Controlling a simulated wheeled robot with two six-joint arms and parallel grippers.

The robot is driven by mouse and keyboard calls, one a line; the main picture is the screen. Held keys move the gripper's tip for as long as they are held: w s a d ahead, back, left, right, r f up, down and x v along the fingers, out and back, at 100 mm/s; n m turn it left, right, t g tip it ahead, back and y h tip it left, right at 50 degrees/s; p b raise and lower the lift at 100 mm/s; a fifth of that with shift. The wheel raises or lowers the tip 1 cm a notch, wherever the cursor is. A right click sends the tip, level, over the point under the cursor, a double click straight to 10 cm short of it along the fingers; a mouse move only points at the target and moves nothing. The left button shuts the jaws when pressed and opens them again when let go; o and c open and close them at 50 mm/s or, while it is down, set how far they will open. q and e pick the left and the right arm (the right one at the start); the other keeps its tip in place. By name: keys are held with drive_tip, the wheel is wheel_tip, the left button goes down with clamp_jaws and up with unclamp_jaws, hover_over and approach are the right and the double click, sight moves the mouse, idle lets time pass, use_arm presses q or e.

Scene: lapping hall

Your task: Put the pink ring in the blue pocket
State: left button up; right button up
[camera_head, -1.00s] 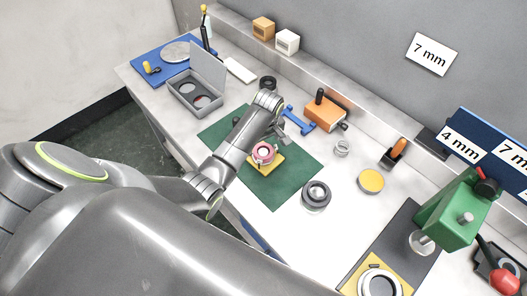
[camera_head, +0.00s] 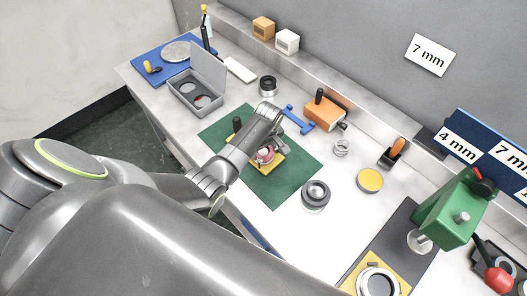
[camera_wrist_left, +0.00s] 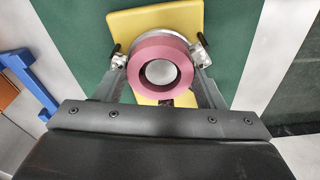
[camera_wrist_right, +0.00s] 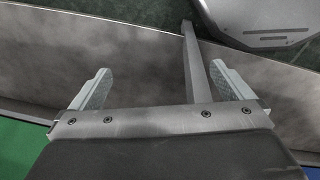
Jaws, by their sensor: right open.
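The pink ring (camera_head: 264,155) is at the yellow block (camera_head: 273,166) on the green mat; it fills the middle of the left wrist view (camera_wrist_left: 141,68). A grey round piece shows behind it and through its hole. My left gripper (camera_wrist_left: 160,60) has one finger on each side of the ring, close to its rim; whether they press on it is unclear. In the head view my left wrist partly covers the ring. My right gripper (camera_wrist_right: 163,85) is open and empty, seen only in its wrist view. I cannot make out a blue pocket; an open grey case (camera_head: 208,69) has round pockets, one reddish.
A blue stand (camera_head: 298,121) and an orange block (camera_head: 322,109) are behind the mat (camera_head: 284,190). A dark ring (camera_head: 267,86), a grey ring (camera_head: 315,194) and a yellow disc (camera_head: 370,180) stand around it. A green press (camera_head: 452,212) is at right.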

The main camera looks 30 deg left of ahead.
use_arm(q)
drive_tip(key=c, duration=0.4)
drive_tip(key=shift+r, duration=0.15)
drive_tip(key=shift+c, duration=0.2)
